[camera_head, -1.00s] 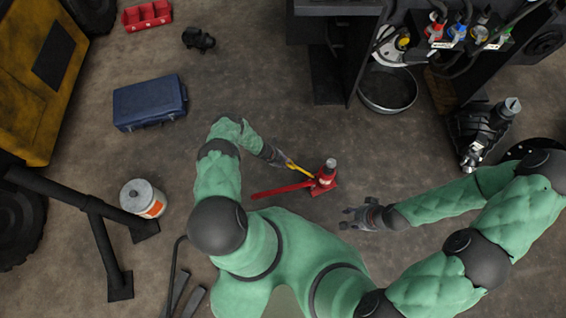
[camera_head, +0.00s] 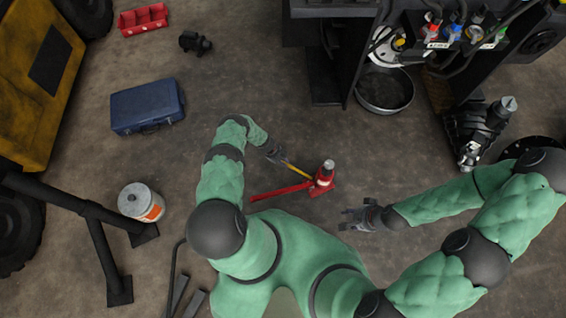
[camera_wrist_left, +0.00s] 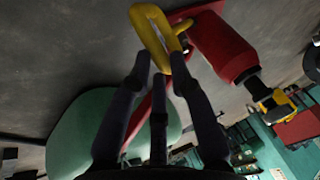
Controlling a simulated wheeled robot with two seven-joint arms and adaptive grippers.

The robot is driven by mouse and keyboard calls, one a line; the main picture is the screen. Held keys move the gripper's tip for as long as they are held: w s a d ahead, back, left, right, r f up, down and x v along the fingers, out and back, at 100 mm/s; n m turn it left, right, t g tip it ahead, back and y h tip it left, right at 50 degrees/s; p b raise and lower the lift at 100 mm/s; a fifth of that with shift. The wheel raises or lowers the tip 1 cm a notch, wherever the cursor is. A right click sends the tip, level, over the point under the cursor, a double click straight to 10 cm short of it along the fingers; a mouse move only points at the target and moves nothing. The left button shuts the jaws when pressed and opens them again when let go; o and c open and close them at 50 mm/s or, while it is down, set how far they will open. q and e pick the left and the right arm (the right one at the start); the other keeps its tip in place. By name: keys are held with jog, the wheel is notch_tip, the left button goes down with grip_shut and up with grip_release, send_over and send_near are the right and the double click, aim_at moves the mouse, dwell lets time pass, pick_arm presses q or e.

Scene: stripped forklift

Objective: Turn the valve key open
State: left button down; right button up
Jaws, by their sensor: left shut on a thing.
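A red bottle jack (camera_head: 323,178) stands on the floor, with a long red bar (camera_head: 282,190) reaching out to its left. The yellow valve key (camera_head: 299,172) sticks out from the jack's base toward my left gripper. My left gripper (camera_head: 276,157) is at the key's outer end. In the left wrist view, the fingers (camera_wrist_left: 162,82) of my left gripper close on the near end of the yellow loop-shaped key (camera_wrist_left: 152,28), beside the red jack body (camera_wrist_left: 222,48). My right gripper (camera_head: 346,219) is below and right of the jack, empty, with its fingers apart.
A blue toolbox (camera_head: 147,106) and a white-and-orange bucket (camera_head: 141,203) stand to the left. A round metal pan (camera_head: 384,91) lies by the dark machine frame at the upper right. The floor above the jack is clear.

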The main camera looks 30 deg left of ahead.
pick_arm(q)
jog(key=shift+s+d+f, duration=0.1)
jog(key=shift+d+f, duration=0.05)
jog(key=shift+d, duration=0.05)
dwell(0.4)
jog(key=c, duration=1.2)
grip_release()
jog(key=shift+c, duration=0.2)
jog(key=shift+a, duration=0.15)
jog(key=v, duration=1.2)
